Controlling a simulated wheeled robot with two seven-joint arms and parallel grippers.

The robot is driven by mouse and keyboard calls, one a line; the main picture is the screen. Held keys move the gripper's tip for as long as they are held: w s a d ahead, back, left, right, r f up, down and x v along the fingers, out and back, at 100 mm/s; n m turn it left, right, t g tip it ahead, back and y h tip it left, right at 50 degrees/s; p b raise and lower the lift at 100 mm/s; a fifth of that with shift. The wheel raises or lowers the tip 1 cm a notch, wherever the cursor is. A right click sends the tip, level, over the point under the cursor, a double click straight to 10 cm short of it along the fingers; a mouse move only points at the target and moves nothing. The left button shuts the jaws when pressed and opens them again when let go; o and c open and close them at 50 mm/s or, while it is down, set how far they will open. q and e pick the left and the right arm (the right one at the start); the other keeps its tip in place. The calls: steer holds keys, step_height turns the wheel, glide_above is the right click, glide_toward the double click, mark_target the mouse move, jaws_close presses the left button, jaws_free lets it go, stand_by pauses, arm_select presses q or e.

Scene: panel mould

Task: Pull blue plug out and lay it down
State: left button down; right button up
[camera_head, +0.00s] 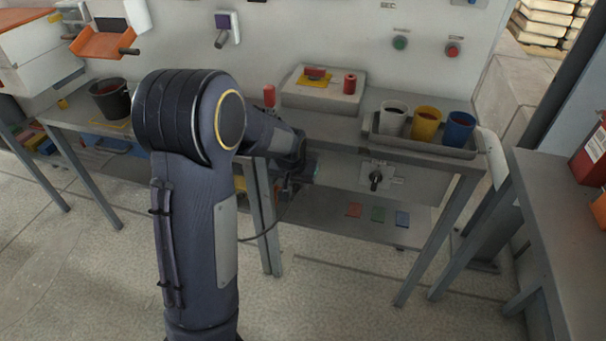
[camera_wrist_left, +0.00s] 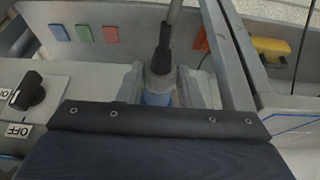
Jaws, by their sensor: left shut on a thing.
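My left gripper (camera_wrist_left: 158,88) is shut on the blue plug (camera_wrist_left: 157,98), with one grey finger on each side of it. The plug has a grey collar and a black sleeve, and a grey cable runs from it to the top of the left wrist view. In the head view my left gripper (camera_head: 304,173) is at the bench's front panel, mostly behind my arm, with a bit of blue beside it. The plug's far end and any socket are hidden, so I cannot tell whether it is seated. My right gripper is not in view.
A black rotary switch (camera_head: 376,178) is on the front panel (camera_head: 420,183), right of the gripper. Red, green and blue plates (camera_head: 378,214) lie on the lower shelf. A tray (camera_head: 425,148) with three cups stands above. Bench legs are close by.

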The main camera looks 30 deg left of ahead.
mark_target(293, 192)
arm_select(q)
steer(key=shift+s+d+p, duration=0.25)
steer(key=shift+s, duration=0.75)
steer(key=shift+s+d+p, duration=0.25)
steer(key=shift+s, duration=0.75)
steer(key=s+p, duration=0.1)
steer(key=s, duration=0.1)
steer(key=s+d, duration=0.1)
steer(key=s, duration=0.1)
steer(key=shift+p, duration=0.4)
steer(key=shift+w, duration=0.1)
